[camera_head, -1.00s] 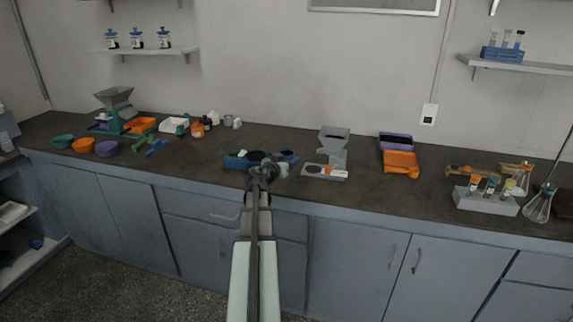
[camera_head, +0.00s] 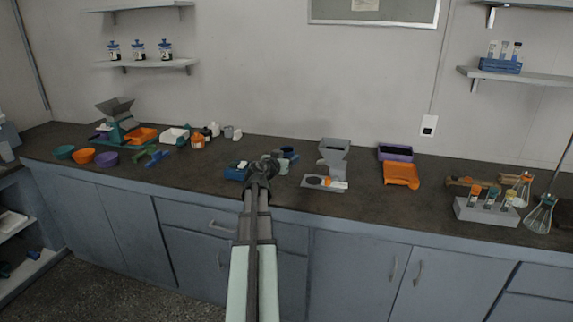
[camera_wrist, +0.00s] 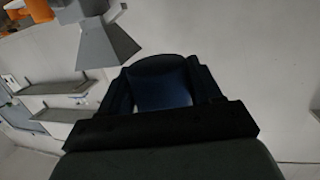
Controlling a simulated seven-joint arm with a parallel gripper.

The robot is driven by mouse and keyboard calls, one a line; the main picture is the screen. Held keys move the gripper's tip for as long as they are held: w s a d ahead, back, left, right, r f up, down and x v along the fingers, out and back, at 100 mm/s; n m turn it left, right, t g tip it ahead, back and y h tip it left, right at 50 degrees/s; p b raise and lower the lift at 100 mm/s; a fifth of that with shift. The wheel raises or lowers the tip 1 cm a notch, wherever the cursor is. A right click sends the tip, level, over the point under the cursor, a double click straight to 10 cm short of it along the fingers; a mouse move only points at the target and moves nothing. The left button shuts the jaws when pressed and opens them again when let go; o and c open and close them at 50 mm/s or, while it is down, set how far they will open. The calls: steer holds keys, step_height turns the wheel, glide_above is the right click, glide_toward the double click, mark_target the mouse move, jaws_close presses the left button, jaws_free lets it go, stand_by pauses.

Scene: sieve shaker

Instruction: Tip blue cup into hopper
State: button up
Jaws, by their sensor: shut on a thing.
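My gripper (camera_head: 265,166) is above the middle of the bench, seen from behind in the head view. In the wrist view it is shut on the dark blue cup (camera_wrist: 163,88), with a finger on each side of it. In the head view the cup is largely hidden by my arm, and its tilt and contents cannot be told. A grey hopper (camera_head: 334,150) stands on the bench to the right of my gripper, apart from it. A grey hopper also shows in the wrist view (camera_wrist: 108,45), up and left of the cup.
A blue box (camera_head: 236,173) sits just left of my gripper. An orange tray (camera_head: 401,175) and a purple tray (camera_head: 395,153) lie right of the hopper. A green mill (camera_head: 116,120) and several bowls are far left. A tube rack (camera_head: 486,212) and flasks are far right.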

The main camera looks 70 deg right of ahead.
steer(key=shift+r, duration=4.75)
steer(key=s+d+f+m+g+y, duration=0.1)
steer(key=s+d+m+g, duration=0.1)
steer(key=s+d+m, duration=0.1)
steer(key=s+d+f+m+g+y, duration=0.1)
steer(key=s+d+m+g, duration=0.1)
steer(key=d, duration=0.6)
steer(key=s+d+f+m+g+y, duration=0.1)
steer(key=s+d+m+g, duration=0.1)
steer(key=s+d+m, duration=0.2)
steer(key=shift+s+d+f+g+y, duration=0.15)
steer(key=shift+s+d+y, duration=0.05)
steer(key=shift+s+d, duration=0.45)
steer(key=shift+s+d+f+g+y, duration=0.2)
steer(key=shift+s+d, duration=0.2)
steer(key=shift+s, duration=0.3)
steer(key=shift+w+d+r+m, duration=0.15)
steer(key=shift+r+m, duration=0.1)
steer(key=shift+m, duration=0.65)
steer(key=shift+w+r+m+t+h, duration=0.1)
steer(key=shift+r+m+t+h, duration=0.1)
steer(key=shift+r+m+t, duration=0.3)
steer(key=shift+w+r+m+t+h, duration=0.15)
steer(key=shift+m+t, duration=0.3)
steer(key=shift+m, duration=0.45)
steer(key=shift+r+m, duration=0.35)
steer(key=shift+m, duration=0.35)
steer(key=shift+s, duration=0.1)
